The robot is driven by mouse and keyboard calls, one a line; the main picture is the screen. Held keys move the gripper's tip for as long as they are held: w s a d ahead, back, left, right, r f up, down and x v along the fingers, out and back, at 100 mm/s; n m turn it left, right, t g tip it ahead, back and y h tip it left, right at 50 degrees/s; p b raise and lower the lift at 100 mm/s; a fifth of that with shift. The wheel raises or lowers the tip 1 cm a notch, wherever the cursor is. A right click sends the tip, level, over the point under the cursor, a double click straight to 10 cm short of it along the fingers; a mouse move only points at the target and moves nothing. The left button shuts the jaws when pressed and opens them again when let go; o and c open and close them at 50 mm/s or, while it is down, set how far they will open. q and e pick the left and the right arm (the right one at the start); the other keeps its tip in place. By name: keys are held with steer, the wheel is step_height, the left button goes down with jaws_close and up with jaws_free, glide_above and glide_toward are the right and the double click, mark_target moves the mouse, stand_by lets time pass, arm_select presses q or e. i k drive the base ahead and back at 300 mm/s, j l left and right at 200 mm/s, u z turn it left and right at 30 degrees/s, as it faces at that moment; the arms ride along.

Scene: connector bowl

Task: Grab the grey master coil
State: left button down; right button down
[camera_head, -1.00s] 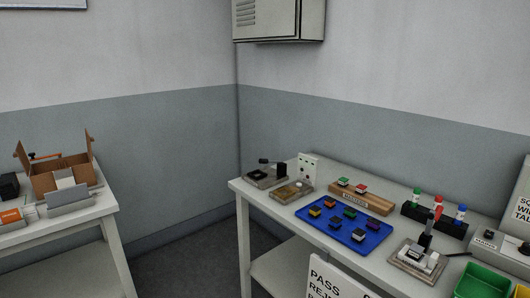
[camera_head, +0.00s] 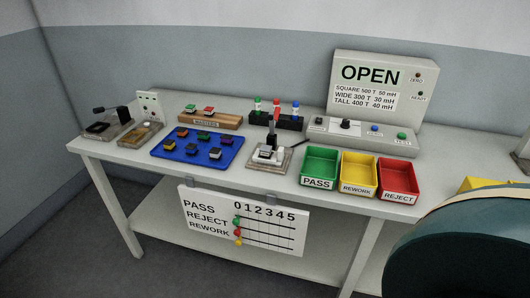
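A wooden block (camera_head: 222,123) with a small dark-lettered label stands at the back left of the bench. It bears two small coils, one with a green top (camera_head: 190,108) and one with a red top (camera_head: 209,110). No plainly grey coil can be told apart on it at this size. A grey-base test fixture (camera_head: 256,164) with a red-handled upright clamp (camera_head: 275,117) stands at mid-bench, with a pale block at its foot that I cannot identify. Neither of my grippers is in view.
A blue tray (camera_head: 197,164) holds several coloured-top coils. Green (camera_head: 321,161), yellow (camera_head: 357,168) and red (camera_head: 397,176) bins stand right of the fixture. A meter reading OPEN (camera_head: 379,88) stands behind. A large teal rounded shape (camera_head: 470,250) blocks the lower right; I cannot tell what it is.

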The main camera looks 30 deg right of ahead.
mark_target(266, 151)
steer(key=i+j, duration=0.2)
steer(key=i, duration=0.3)
steer(key=i+j+z, duration=0.1)
steer(key=i, duration=0.4)
steer(key=j, duration=0.1)
